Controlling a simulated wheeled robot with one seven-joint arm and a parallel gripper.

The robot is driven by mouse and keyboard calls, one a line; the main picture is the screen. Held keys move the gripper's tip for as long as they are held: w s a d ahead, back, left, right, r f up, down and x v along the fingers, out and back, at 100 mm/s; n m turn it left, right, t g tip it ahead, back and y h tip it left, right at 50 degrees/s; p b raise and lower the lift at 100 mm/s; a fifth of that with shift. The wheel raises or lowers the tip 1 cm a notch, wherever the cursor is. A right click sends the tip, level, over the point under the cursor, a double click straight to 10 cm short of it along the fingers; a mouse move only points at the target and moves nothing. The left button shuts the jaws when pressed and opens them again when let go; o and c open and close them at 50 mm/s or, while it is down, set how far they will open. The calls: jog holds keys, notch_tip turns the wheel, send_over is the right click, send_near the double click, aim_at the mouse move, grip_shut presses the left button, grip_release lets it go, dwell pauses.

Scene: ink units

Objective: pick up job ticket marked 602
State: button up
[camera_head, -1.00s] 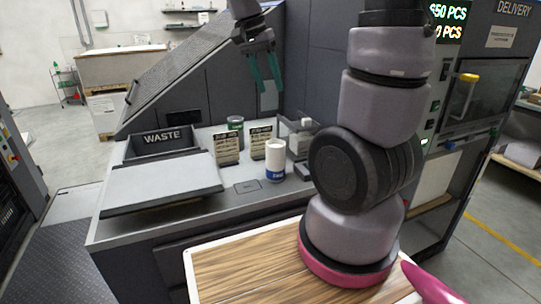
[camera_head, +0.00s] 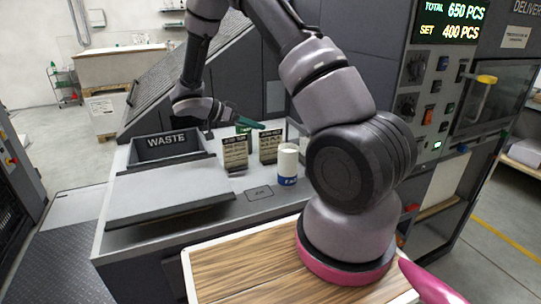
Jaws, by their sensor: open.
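Two upright cards with dark headers and printed lines stand side by side on the grey worktop, a left card (camera_head: 235,153) and a right card (camera_head: 269,147). They look like job tickets, but their numbers are too small to read, so I cannot tell which is 602. My gripper (camera_head: 253,124) is open, with green fingers pointing right, just above and behind the cards' top edges in the picture. The fingers overlap in this view, and no ticket is seen between them. Contact with either card cannot be told.
A white and blue canister (camera_head: 287,166) stands right of the cards. A WASTE bin (camera_head: 168,145) and a grey sloped cover (camera_head: 165,183) lie to the left. A flat dark plate (camera_head: 259,193) lies in front. A green-topped tin (camera_head: 243,128) is mostly hidden behind my gripper.

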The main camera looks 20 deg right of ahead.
aim_at(271, 131)
jog(key=x, duration=0.7)
jog(key=shift+w, duration=0.15)
jog(key=shift+a, duration=0.1)
grip_shut()
dwell(1.1)
